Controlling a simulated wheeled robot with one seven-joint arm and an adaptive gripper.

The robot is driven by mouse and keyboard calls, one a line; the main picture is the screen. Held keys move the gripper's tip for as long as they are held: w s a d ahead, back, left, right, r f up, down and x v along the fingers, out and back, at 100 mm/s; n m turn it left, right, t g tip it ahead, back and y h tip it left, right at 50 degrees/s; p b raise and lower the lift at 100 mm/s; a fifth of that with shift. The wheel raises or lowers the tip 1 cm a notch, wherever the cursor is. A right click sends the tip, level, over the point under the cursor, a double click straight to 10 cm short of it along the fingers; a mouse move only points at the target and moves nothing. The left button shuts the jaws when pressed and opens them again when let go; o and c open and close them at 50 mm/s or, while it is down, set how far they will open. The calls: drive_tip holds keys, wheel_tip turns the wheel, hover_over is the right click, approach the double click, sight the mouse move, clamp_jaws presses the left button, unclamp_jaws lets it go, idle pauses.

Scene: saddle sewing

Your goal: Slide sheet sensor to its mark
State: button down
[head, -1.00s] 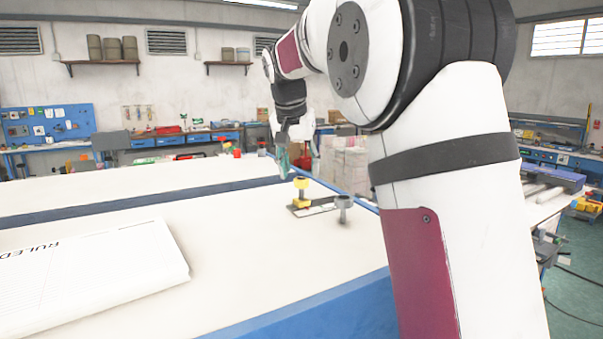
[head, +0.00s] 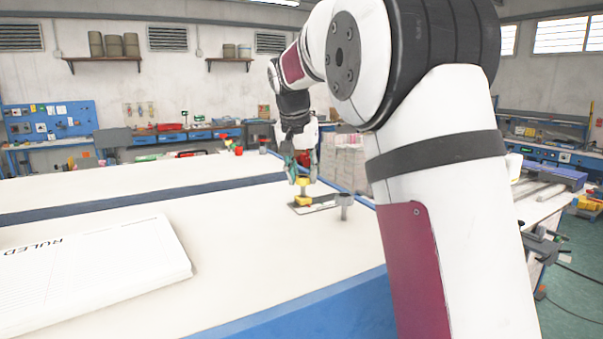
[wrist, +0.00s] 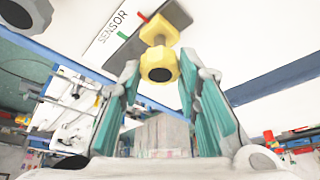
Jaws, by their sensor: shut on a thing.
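The yellow sheet sensor (wrist: 158,32) has a round knob (wrist: 160,66) and stands on a dark plate (wrist: 172,14) with a white strip lettered SENSOR (wrist: 112,28). A green mark (wrist: 123,35) and a red mark (wrist: 143,17) cross the strip; the red one is nearer the sensor. In the head view the sensor (head: 303,200) is on the cream table top, under my gripper (head: 302,168). My gripper's teal-padded fingers (wrist: 160,75) are on both sides of the knob and shut on it. The marks are too small to tell apart in the head view.
A grey post with a round top (head: 345,204) stands just right of the sensor. A white box lettered RULED (head: 110,270) lies at the left front. The table's blue edge (head: 310,312) runs along the front. The table between is clear.

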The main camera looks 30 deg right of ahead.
drive_tip(key=d, duration=0.4)
drive_tip(key=c, duration=1.2)
unclamp_jaws()
drive_tip(key=shift+a, duration=0.1)
drive_tip(key=v, duration=1.2)
